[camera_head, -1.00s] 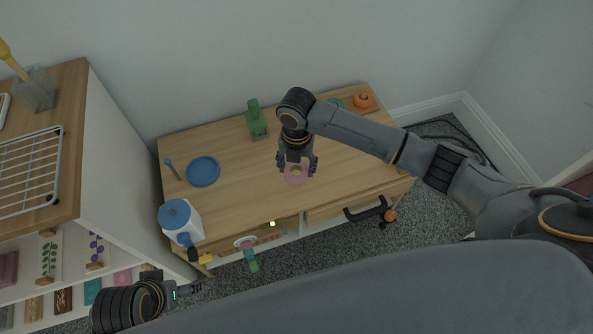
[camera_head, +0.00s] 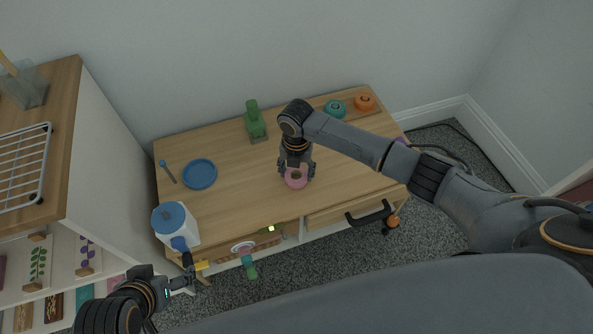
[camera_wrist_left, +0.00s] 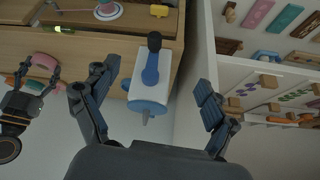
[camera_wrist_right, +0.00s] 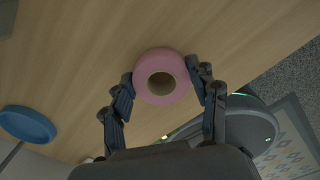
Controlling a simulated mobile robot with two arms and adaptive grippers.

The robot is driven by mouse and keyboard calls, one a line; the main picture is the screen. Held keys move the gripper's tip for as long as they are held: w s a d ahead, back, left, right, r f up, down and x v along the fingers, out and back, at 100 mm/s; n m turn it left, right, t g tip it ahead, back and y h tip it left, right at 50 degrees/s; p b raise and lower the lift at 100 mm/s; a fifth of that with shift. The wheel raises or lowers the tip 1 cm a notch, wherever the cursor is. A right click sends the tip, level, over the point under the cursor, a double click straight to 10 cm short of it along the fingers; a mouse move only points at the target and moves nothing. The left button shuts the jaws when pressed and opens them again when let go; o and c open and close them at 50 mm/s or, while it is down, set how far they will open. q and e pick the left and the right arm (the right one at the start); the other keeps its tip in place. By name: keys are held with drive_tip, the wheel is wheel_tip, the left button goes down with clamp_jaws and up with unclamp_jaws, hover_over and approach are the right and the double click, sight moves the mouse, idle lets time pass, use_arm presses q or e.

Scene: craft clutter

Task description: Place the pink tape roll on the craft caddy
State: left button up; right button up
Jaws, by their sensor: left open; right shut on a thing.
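The pink tape roll (camera_head: 297,184) is at the front middle of the wooden table, between the fingers of my right gripper (camera_head: 297,174). The right wrist view shows the roll (camera_wrist_right: 160,58) with its brown core, gripped on both sides by my right gripper (camera_wrist_right: 160,75). I cannot tell whether it still touches the table. My left gripper (camera_head: 188,281) is open and empty, low in front of the table's left end; its spread fingers also show in the left wrist view (camera_wrist_left: 157,78). Which thing is the craft caddy is unclear; a wooden tray (camera_head: 352,112) stands at the back right.
A teal roll (camera_head: 336,107) and an orange roll (camera_head: 364,101) sit at the back right. A green object (camera_head: 254,122), a blue dish (camera_head: 199,174) and a white, blue-topped container (camera_head: 176,222) are on the table (camera_head: 240,195). A shelf (camera_head: 100,165) stands left.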

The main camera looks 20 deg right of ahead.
drive_tip(key=shift+f, duration=0.1)
drive_tip(key=o, duration=1.1)
